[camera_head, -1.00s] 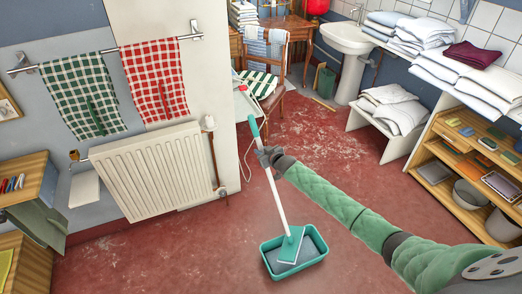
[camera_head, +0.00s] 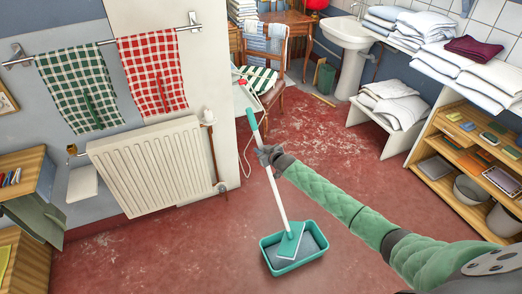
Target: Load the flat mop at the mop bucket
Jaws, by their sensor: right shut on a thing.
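The flat mop (camera_head: 280,203) has a white handle with a teal grip at the top and a teal flat head (camera_head: 291,240). The mop bucket (camera_head: 271,264) is a low teal rectangular tub with grey inside, standing on the red floor. The mop head is over the tub's opening, tilted, and appears to be in it; how deep I cannot tell. My right gripper (camera_head: 266,153) is shut on the mop's handle below the teal grip. My left gripper is not in view.
A white radiator (camera_head: 155,165) stands on the left wall under checked towels. A wooden shelf (camera_head: 440,188) with bins and white linens is on the right. A chair (camera_head: 268,85) and sink (camera_head: 343,45) are at the back. The red floor around the bucket is clear.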

